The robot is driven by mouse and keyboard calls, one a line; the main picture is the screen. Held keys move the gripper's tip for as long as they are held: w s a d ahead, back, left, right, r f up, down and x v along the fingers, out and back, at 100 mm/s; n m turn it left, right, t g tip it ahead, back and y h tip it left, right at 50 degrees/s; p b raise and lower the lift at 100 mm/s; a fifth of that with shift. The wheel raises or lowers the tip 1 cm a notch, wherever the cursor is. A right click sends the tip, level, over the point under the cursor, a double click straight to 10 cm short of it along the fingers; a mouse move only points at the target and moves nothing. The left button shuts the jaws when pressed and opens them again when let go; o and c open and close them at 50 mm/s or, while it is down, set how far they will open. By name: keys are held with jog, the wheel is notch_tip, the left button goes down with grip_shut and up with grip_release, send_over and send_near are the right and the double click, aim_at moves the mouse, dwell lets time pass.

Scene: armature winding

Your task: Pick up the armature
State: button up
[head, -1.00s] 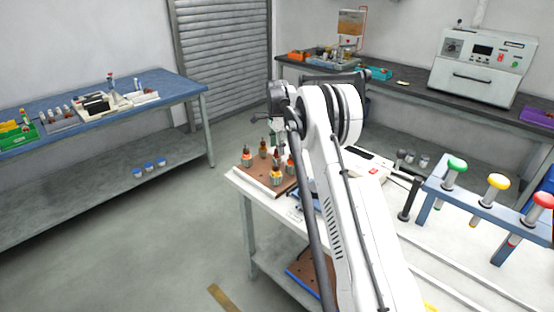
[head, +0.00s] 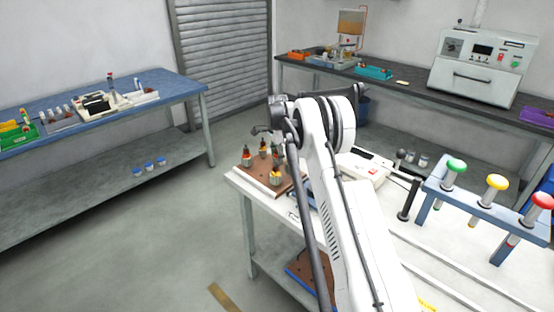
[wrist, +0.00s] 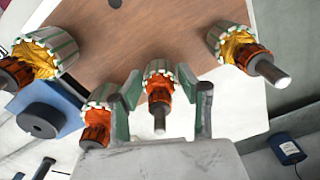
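Several armatures with ribbed green-and-white cores and orange or yellow windings stand on a brown board. In the head view one is at the board's front (head: 275,178) and another at its left (head: 246,157). My gripper (wrist: 164,100) shows in the wrist view with its two fingers apart. An armature with orange winding (wrist: 158,88) is between the fingers, with no clear contact. Another orange-wound armature (wrist: 97,120) is close outside the left finger. Yellow-wound armatures are at upper left (wrist: 45,55) and upper right (wrist: 240,48). In the head view my arm hides part of the board.
The brown board (head: 256,176) lies on a white table (head: 240,185). A white device (head: 362,168) and a blue rack with coloured handles (head: 470,200) stand to the right. A blue-topped bench (head: 170,85) is at left, with open floor between.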

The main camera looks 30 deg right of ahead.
grip_shut()
jog(key=shift+r, duration=0.15)
